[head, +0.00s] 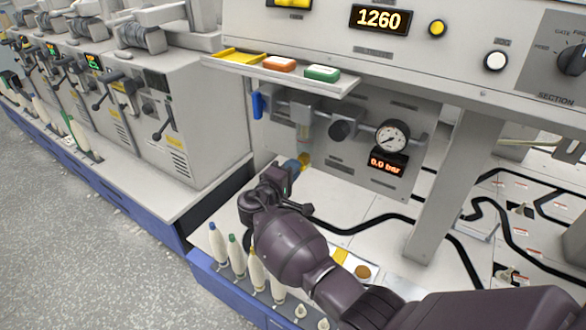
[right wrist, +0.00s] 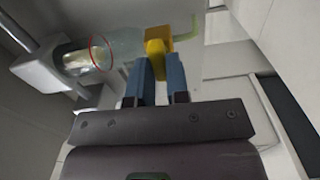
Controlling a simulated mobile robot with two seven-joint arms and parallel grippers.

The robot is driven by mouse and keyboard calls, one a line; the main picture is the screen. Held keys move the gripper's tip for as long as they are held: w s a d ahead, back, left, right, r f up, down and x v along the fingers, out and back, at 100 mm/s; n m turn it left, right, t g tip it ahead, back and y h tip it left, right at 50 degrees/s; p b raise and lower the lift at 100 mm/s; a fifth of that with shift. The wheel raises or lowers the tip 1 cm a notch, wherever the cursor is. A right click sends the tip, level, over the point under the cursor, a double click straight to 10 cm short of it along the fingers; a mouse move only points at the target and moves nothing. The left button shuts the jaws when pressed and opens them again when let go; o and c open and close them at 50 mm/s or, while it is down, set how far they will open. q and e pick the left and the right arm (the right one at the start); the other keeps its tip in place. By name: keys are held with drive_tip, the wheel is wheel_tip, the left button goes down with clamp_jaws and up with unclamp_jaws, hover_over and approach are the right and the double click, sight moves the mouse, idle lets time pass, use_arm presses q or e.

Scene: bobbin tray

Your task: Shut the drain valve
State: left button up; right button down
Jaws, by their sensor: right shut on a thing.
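The drain valve shows as a small yellow piece (head: 306,158) under the clear filter bowl (head: 303,136) on the grey panel. In the right wrist view the yellow drain valve (right wrist: 157,45) sits beside the clear bowl (right wrist: 122,46), which has a red ring. My right gripper (head: 300,164) reaches up to it from below. Its blue fingers (right wrist: 159,72) are shut on the yellow piece, partly covering it. How far the valve is turned cannot be told. My left gripper is in neither view.
Beside the bowl are a blue lever (head: 257,105), a black knob (head: 341,130), a round gauge (head: 392,137) and a display reading 0.0 bar (head: 388,163). A grey post (head: 452,185) stands at right. Bobbins (head: 236,255) stand in front, below my arm.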

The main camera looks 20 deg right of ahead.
drive_tip(key=shift+r+n, duration=0.1)
drive_tip(key=shift+n, duration=0.2)
drive_tip(key=c, duration=1.1)
unclamp_jaws()
drive_tip(key=p+v, duration=0.1)
drive_tip(key=v, duration=0.9)
drive_tip(key=shift+s+a, duration=0.25)
drive_tip(key=shift+a, duration=0.1)
